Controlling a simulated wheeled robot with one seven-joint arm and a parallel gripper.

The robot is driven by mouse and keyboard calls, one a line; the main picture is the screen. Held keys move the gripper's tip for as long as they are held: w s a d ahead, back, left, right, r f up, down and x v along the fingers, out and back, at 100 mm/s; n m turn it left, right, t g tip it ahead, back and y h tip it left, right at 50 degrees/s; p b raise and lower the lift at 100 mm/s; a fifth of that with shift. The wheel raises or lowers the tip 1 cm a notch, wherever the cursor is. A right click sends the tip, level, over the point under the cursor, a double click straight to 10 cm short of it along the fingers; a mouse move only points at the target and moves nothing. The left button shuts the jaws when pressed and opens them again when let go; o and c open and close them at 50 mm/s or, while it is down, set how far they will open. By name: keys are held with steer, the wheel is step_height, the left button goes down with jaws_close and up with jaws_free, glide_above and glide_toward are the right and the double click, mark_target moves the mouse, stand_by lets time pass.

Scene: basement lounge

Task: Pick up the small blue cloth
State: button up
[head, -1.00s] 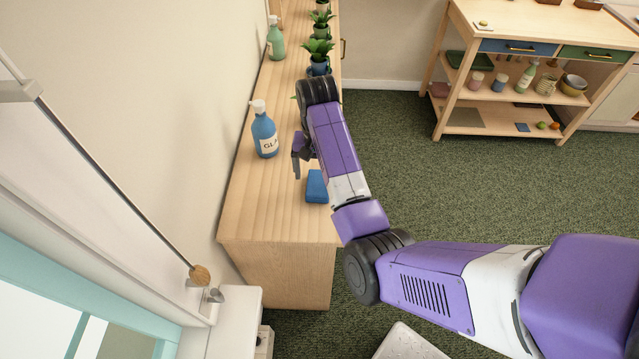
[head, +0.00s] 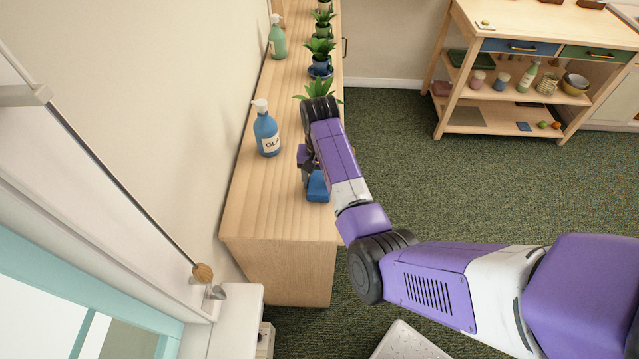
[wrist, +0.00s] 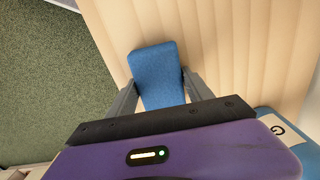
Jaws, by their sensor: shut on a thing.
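The small blue cloth (head: 318,190) looks like a thick, block-shaped piece at the near end of the long wooden counter (head: 275,215). In the wrist view the cloth (wrist: 157,72) lies between the two grey fingers of my gripper (wrist: 158,82), one on each side. My gripper (head: 308,174) is shut on it. The cloth is at the counter top; I cannot tell whether it is clear of the surface. My arm hides part of it in the head view.
A blue bottle (head: 266,130) stands just behind and left of my gripper. Potted plants (head: 319,52) and a green bottle (head: 277,38) stand farther along the counter. A wooden cart (head: 545,60) with several items stands across green carpet (head: 440,190). The near counter end is bare.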

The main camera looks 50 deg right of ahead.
step_height(320, 180, up, 9)
steer(key=shift+w+f+b, duration=0.1)
steer(key=shift+f+b, duration=0.05)
steer(key=shift+b, duration=0.2)
step_height(320, 180, up, 7)
steer(key=p, duration=0.6)
step_height(320, 180, up, 4)
glide_above(319, 180)
steer(key=shift+r, duration=0.2)
